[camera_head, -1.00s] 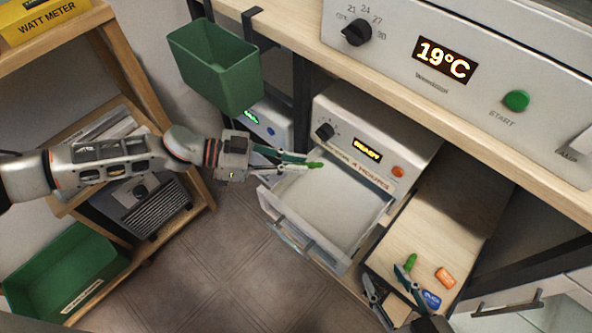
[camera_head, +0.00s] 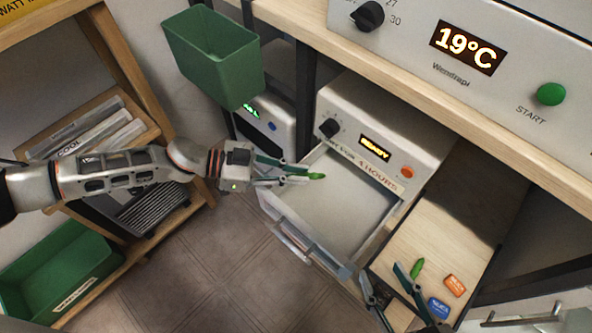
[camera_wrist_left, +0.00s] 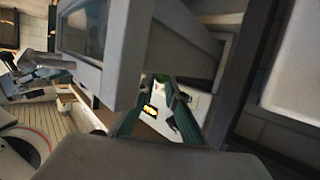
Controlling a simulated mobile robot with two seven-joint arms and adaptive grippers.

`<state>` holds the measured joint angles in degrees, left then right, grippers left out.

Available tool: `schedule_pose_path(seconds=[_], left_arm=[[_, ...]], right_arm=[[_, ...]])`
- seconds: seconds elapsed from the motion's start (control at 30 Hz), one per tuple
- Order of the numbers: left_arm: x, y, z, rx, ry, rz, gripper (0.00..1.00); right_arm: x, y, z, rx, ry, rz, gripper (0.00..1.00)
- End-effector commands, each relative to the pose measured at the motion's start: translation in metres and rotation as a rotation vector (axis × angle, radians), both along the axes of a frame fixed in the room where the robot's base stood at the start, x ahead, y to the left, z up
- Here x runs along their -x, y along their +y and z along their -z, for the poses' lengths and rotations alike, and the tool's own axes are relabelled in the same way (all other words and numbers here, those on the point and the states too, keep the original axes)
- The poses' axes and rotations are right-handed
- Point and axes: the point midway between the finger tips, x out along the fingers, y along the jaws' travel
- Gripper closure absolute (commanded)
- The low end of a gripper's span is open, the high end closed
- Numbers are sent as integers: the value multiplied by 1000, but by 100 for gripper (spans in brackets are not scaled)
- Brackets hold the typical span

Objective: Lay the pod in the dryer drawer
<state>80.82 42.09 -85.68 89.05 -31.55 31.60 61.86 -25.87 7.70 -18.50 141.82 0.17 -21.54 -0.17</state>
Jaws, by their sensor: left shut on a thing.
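My left gripper (camera_head: 283,171) is shut on a small green pod (camera_head: 316,176), which sticks out past its fingertips. Gripper and pod are over the back left part of the pulled-out dryer drawer (camera_head: 292,212); the height above the drawer floor is hard to judge. The drawer looks empty. The dryer (camera_head: 385,128) has a lit yellow display. My right gripper (camera_head: 388,280) is open at the bottom right, by a second green pod (camera_head: 417,266) on a wooden surface.
An orange tag (camera_head: 454,285) and a blue tag (camera_head: 438,308) lie on the wooden surface (camera_head: 440,225) right of the drawer. A green bin (camera_head: 213,62) hangs above left of the dryer. A wooden shelf with another green bin (camera_head: 62,270) stands at left.

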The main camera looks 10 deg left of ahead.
Motion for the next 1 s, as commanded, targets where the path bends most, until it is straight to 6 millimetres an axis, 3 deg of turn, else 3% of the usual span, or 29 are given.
schedule_pose_path(seconds=[0.33,0.4,0.43,0.73,0.87,1.0], left_arm=[[0,0,7,0,-1,0,96],[0,0,7,0,-1,0,75],[0,0,8,0,-1,0,71],[1,0,7,-1,0,1,71],[0,0,-6,1,-2,3,71],[2,27,-17,-3,-6,-3,71]], right_arm=[[1,0,2,1,4,-1,60],[1,0,2,2,5,-2,60],[1,0,2,2,5,-2,60],[2,0,3,2,6,-2,60],[2,0,3,3,5,-3,60],[-4,-2,-7,15,-15,-4,60]])
